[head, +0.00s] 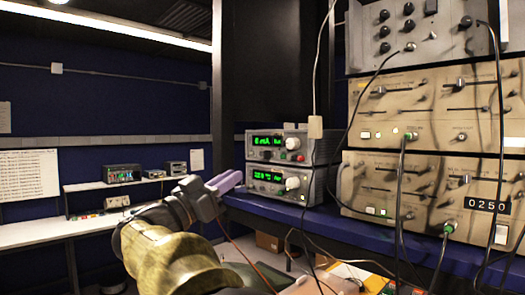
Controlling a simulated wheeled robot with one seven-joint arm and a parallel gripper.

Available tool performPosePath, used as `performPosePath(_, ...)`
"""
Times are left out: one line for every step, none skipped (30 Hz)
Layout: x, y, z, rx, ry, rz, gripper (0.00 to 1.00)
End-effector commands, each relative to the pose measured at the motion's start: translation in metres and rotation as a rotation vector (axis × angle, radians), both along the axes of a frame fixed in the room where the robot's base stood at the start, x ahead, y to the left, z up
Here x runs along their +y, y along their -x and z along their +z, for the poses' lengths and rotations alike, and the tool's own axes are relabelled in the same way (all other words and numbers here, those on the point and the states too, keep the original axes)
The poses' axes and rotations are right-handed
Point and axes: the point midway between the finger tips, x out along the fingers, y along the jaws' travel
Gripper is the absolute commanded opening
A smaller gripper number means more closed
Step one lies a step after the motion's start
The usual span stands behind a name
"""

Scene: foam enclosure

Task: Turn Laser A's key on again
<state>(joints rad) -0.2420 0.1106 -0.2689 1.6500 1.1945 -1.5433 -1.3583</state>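Two grey bench units with green displays are stacked on the blue shelf, an upper unit (292,146) and a lower unit (290,183). The upper display seems to read zero mA, the lower a higher value; the small text is blurred. Each has a pale round knob at its right side. I cannot read a Laser A label or make out a key on either. My gripper (232,180), with purple fingers, is left of and just in front of the lower unit, apparently apart from it. Its fingers are seen side-on, so their opening is hidden.
A blue shelf (350,226) carries the units and a rack of beige panels (425,190) on the right. Black cables hang before the rack. Below are loose wires and a cardboard box (268,242). A white bench (35,236) stands at the back left.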

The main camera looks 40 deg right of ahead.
Motion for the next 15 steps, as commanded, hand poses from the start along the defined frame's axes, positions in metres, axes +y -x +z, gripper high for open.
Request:
performPosePath(-0.009, -0.001, 0.007, 0.000, 0.001, -0.003, 0.14)
performPosePath(-0.014, -0.001, 0.009, 0.000, 0.001, -0.003, 0.14)
performPosePath(-0.020, -0.001, 0.012, 0.000, 0.000, -0.003, 0.14)
performPosePath(-0.025, -0.001, 0.014, 0.001, 0.000, -0.004, 0.14)
performPosePath(-0.030, -0.002, 0.016, 0.001, 0.000, -0.004, 0.14)
performPosePath(-0.036, -0.003, 0.019, 0.000, 0.000, -0.002, 0.14)
performPosePath(-0.041, -0.003, 0.021, 0.000, 0.000, -0.003, 0.14)
performPosePath(-0.046, -0.004, 0.023, 0.000, 0.000, -0.003, 0.14)
performPosePath(-0.053, -0.004, 0.026, 0.001, 0.000, -0.004, 0.14)
performPosePath(-0.058, -0.004, 0.028, 0.001, 0.000, -0.003, 0.14)
performPosePath(-0.063, -0.005, 0.030, 0.001, 0.000, -0.004, 0.14)
performPosePath(-0.069, -0.005, 0.032, 0.000, 0.000, -0.003, 0.14)
performPosePath(-0.074, -0.006, 0.034, 0.001, 0.000, -0.003, 0.14)
performPosePath(-0.078, -0.006, 0.036, 0.001, 0.000, -0.004, 0.14)
performPosePath(-0.084, -0.007, 0.038, 0.001, 0.001, -0.003, 0.14)
